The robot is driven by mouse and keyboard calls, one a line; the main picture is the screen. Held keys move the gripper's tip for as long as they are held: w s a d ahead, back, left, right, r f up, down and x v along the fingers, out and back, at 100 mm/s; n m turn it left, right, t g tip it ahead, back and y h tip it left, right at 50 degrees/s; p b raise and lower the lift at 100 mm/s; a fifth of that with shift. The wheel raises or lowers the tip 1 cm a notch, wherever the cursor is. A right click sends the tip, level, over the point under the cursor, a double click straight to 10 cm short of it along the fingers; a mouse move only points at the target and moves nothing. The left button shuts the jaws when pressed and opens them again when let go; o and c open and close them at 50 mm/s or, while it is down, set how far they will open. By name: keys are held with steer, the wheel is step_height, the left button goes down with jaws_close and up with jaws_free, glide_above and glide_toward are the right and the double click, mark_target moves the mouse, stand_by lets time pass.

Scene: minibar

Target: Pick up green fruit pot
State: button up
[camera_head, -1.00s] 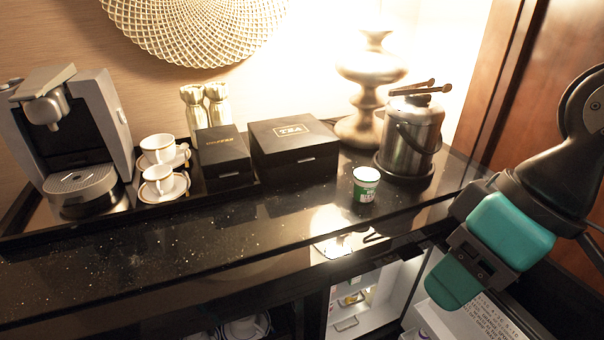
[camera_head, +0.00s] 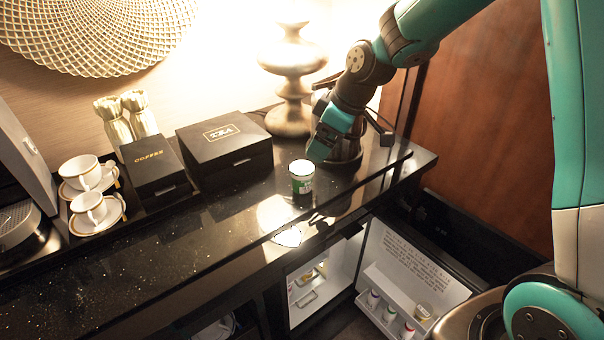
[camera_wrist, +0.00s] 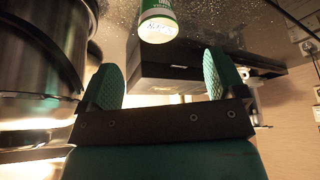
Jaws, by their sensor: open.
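The green fruit pot (camera_head: 301,177), a small cup with a green label and white rim, stands upright on the black counter in the head view. In the wrist view the pot (camera_wrist: 158,22) shows at the top, beyond and between my two fingertips. My gripper (camera_head: 322,150) is just right of the pot in the head view, close to it. In the wrist view my gripper (camera_wrist: 166,75) is open, with nothing between its teal fingers.
A steel ice bucket (camera_head: 345,146) stands right behind my gripper; it fills the left of the wrist view. A TEA box (camera_head: 226,153) and a COFFEE box (camera_head: 155,172) stand left of the pot. A lamp (camera_head: 291,85) is behind. The counter's front is clear; the fridge door (camera_head: 410,265) below hangs open.

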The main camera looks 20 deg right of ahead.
mark_target(305, 168)
steer(key=p+x, duration=0.1)
steer(key=x, duration=0.5)
steer(key=shift+a+f, duration=0.1)
steer(key=shift+w+p+x, duration=0.15)
steer(key=shift+p+x, duration=0.35)
steer(key=shift+x, duration=0.8)
steer(key=shift+w+p+x, duration=0.1)
steer(key=shift+p+x, duration=0.35)
steer(key=shift+x, duration=0.9)
steer(key=c, duration=1.1)
steer(key=shift+o, duration=0.2)
